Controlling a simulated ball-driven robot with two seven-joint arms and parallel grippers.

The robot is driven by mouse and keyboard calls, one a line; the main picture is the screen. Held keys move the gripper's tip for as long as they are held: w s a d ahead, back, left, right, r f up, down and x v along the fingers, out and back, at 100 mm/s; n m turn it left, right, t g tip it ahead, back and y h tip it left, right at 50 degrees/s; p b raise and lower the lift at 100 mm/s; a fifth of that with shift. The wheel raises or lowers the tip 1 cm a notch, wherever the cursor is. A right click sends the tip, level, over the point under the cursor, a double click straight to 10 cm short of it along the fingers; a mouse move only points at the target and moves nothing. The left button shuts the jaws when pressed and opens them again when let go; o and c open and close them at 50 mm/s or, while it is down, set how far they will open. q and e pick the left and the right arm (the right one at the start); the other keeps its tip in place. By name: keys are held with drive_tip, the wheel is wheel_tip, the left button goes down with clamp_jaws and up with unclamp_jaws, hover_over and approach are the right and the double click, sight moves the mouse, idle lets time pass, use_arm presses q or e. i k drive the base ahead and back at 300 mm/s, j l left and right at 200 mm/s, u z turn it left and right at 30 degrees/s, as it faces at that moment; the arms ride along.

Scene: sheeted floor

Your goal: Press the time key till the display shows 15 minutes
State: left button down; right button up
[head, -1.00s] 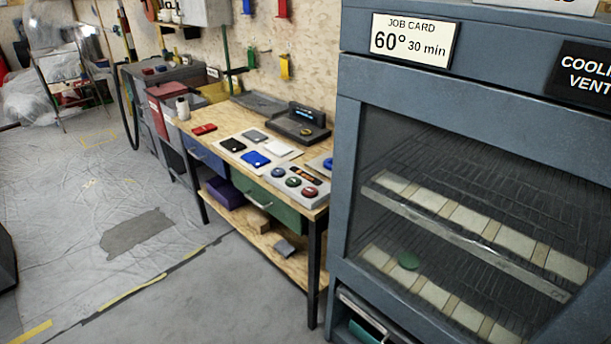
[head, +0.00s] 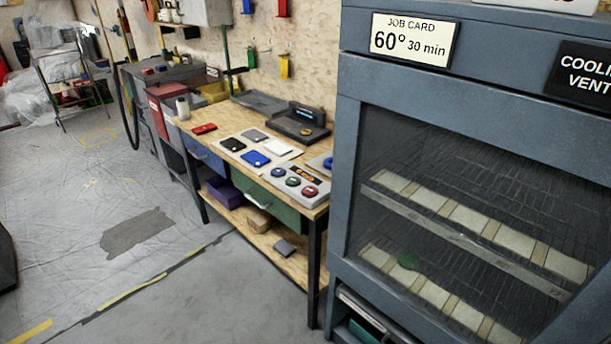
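Neither of my grippers is in view. A small grey control box (head: 318,197) lies at the near right of the workbench, with a dark strip with orange marks (head: 304,174) and round blue, red and green buttons (head: 293,182). A dark device (head: 290,131) with a small lit blue display (head: 305,114) stands at the back of the bench. The digits on either are too small to read, and I cannot tell which button is the time key. A job card (head: 414,40) on the grey cabinet (head: 450,95) reads 60° 30 min.
The wooden bench (head: 222,128) holds several flat pads and a red block (head: 204,128). The sheeted floor (head: 75,220) at left is largely clear.

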sight(277, 171)
drive_tip(key=i+j+z, duration=0.4)
drive_tip(key=i+j, duration=0.25)
drive_tip(key=i, duration=0.3)
drive_tip(key=i+j+z, duration=0.45)
drive_tip(key=i+j, duration=0.4)
drive_tip(key=j, duration=0.1)
